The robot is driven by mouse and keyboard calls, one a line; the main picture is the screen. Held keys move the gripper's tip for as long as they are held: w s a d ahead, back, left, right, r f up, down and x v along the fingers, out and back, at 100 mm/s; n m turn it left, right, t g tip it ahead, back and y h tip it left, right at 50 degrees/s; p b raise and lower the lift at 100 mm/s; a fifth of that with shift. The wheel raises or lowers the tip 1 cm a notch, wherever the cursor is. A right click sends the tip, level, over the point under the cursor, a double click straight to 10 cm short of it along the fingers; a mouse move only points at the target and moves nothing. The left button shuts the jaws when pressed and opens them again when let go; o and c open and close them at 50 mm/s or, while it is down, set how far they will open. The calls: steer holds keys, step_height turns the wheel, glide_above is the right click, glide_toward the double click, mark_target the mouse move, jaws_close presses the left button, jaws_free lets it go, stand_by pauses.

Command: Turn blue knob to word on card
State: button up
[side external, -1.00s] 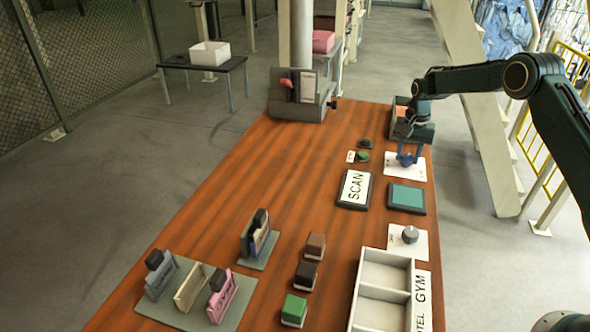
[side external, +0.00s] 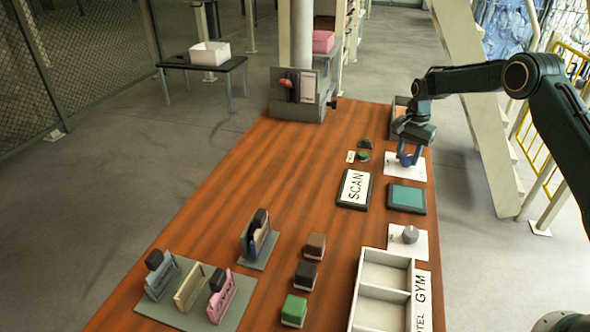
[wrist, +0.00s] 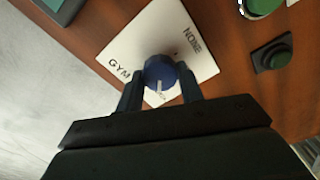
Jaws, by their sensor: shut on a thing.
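The blue knob (wrist: 160,71) sits on a white plate (wrist: 143,38) in the wrist view. The plate reads GYM on the left and NONE at the upper right; a third word beside the knob is mostly hidden. The knob's white mark points down the picture, towards my gripper and that hidden word. My gripper (wrist: 160,85) is shut on the knob, one finger on each side. In the side view my gripper (side external: 408,157) reaches down onto the knob, which it partly hides, on its white plate (side external: 391,170).
A SCAN pad (side external: 354,188) and a teal pad (side external: 407,197) lie near the knob plate. Green buttons (side external: 363,156) stand left of it. A grey knob (side external: 410,234) and a divided tray (side external: 359,287) are nearer the camera. The table's left middle is clear.

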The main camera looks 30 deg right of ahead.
mark_target(407, 156)
steer(key=o, duration=1)
steer(key=shift+r, duration=0.1)
step_height(407, 156, up, 14)
stand_by(0.4)
